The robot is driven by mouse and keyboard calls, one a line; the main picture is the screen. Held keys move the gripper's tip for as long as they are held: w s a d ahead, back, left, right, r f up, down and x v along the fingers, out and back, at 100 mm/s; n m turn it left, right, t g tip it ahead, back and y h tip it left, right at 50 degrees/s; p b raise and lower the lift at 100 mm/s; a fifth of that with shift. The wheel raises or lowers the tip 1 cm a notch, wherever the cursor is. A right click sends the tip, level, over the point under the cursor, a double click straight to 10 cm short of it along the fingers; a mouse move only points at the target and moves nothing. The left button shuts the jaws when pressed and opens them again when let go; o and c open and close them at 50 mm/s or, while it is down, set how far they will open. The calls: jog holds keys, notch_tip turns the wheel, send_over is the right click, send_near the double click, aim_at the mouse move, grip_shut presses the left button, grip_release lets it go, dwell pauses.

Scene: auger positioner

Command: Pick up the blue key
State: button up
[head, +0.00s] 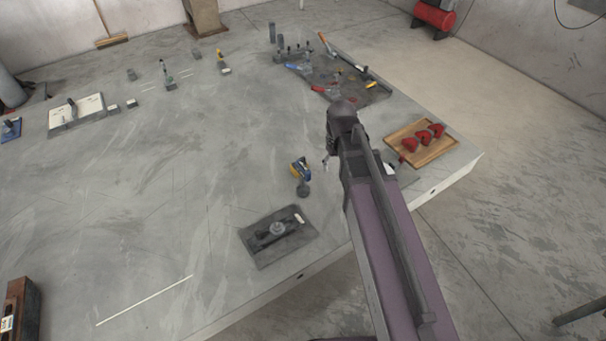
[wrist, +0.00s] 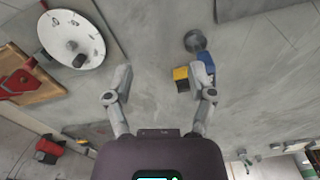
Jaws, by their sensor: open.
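A small blue piece (head: 305,171) stands against a yellow and black block on the table, left of my arm in the head view. It also shows in the wrist view (wrist: 206,62), just beyond my right fingertip. It is too small to tell whether its shape is that of a key. The yellow and black block (wrist: 181,79) is beside it, and a grey round piece (wrist: 195,41) is behind it. In the head view my arm hides most of the gripper.
A white dial (wrist: 72,40) and a wooden tray (wrist: 18,92) with red pieces lie left in the wrist view. A dark plate (head: 262,255) lies near the table's front edge. A tool mat (head: 340,85) is at the back. The table's middle left is mostly clear.

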aim_at(303, 166)
jog(key=w+a+r+n+p, duration=0.3)
jog(key=w+a+r, duration=0.1)
jog(key=a, duration=0.5)
jog(key=shift+w+a+r, duration=0.3)
jog(key=shift+w+r, duration=0.05)
jog(key=shift+w, duration=0.1)
jog(key=shift+f, duration=0.15)
notch_tip(303, 166, down, 8)
jog(key=b, duration=0.8)
jog(key=shift+f, duration=0.2)
jog(key=shift+f, duration=0.1)
jog(key=shift+s+f+b, duration=0.1)
jog(key=shift+f+b, duration=2.4)
jog(key=shift+b, duration=0.2)
grip_shut()
